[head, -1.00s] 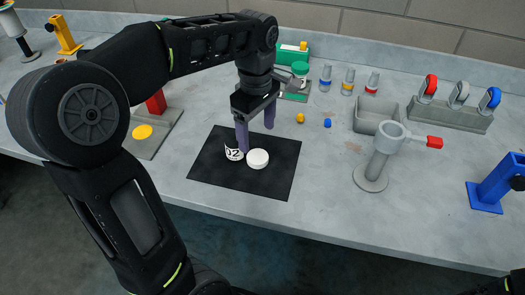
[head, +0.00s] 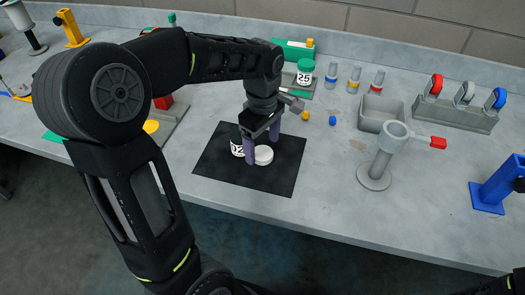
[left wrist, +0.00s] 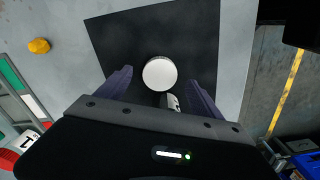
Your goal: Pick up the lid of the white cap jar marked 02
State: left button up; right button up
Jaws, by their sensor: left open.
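The white lid (head: 264,156) lies flat on the black mat (head: 288,180), just right of the jar marked 02 (head: 237,147). The jar has a dark body and a white label, and is partly covered by a finger of mine. My left gripper (head: 263,145) is open and points down over the lid, one finger on its near left side, the other behind it. In the left wrist view the round lid (left wrist: 160,73) shows between the finger lines, with the jar (left wrist: 172,102) partly hidden below it. I cannot tell if the fingers touch the lid.
A green-capped jar marked 29 (head: 305,72), small vials (head: 354,80) and a grey bin (head: 380,112) stand behind. A grey stand with red handle (head: 375,165) is to the right. Yellow and blue bits (head: 332,120) lie behind the mat, whose right part is clear.

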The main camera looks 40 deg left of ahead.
aim_at(262, 153)
pick_arm(q)
notch_tip(262, 153, down, 2)
jog(key=shift+f, duration=0.1)
jog(key=shift+c, duration=0.6)
jog(key=c, duration=1.4)
jog(key=shift+r+b, duration=0.65)
jog(key=shift+r, duration=4.4)
